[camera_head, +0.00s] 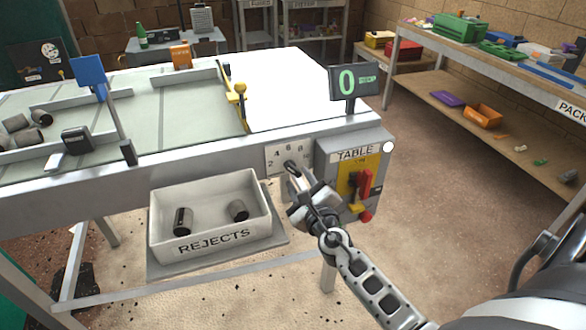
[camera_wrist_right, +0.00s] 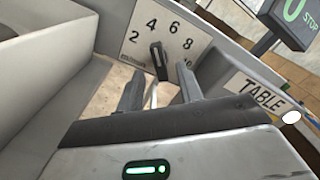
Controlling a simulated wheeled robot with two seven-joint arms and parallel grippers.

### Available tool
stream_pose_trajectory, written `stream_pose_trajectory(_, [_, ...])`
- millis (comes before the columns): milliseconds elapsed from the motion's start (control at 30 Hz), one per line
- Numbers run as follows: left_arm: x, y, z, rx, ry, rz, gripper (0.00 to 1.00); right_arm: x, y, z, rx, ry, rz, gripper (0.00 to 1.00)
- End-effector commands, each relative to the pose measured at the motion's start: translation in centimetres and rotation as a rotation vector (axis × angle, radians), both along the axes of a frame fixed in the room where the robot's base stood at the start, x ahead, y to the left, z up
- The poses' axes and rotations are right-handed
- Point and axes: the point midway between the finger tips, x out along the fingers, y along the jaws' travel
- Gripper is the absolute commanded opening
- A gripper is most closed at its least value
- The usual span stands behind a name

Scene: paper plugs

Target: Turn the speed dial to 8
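The speed dial is a small dark knob (camera_wrist_right: 158,60) on a pale plate (camera_wrist_right: 182,25) marked 2, 4, 6, 8 and a partly covered 10. In the right wrist view the knob's long shape points up, roughly between 4 and 6; its exact setting is hard to tell. In the head view the plate (camera_head: 274,158) is on the table's front, left of the TABLE box. My right gripper (camera_wrist_right: 161,84) is open, with a finger low on either side of the knob and nothing gripped. It shows in the head view (camera_head: 293,178) in front of the plate. My left gripper is not in view.
The grey control box (camera_head: 327,165) labelled TABLE stands right of the dial, with a red lever (camera_head: 365,184). A display (camera_head: 352,82) above shows 0. A white REJECTS bin (camera_head: 163,237) with two dark plugs sits below left. A packing shelf (camera_head: 450,90) is at the right.

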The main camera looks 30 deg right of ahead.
Motion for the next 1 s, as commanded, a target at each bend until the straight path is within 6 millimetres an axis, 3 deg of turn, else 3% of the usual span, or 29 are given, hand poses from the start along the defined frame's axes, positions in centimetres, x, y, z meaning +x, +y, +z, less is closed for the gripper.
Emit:
stream_pose_trajectory(100, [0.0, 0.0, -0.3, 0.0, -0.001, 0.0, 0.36, 2.3, -0.6, 0.0, 0.0, -0.002, -0.001, 0.36])
stream_pose_trajectory(300, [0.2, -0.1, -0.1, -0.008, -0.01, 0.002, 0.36, 4.5, -1.1, -0.1, 0.0, -0.001, 0.0, 0.36])
stream_pose_trajectory(667, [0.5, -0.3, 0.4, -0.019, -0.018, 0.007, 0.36, 5.1, -1.2, 0.0, 0.0, 0.0, 0.0, 0.36])
stream_pose_trajectory(700, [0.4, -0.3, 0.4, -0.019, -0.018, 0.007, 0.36, 5.1, -1.2, 0.0, 0.0, 0.0, 0.0, 0.34])
stream_pose_trajectory(833, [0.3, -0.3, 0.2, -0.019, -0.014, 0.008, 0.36, 5.0, -1.2, 0.0, 0.0, 0.0, 0.0, 0.0])
stream_pose_trajectory(1000, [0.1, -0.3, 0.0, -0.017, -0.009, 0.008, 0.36, 5.0, -1.2, 0.0, 0.003, -0.001, 0.0, 0.0])
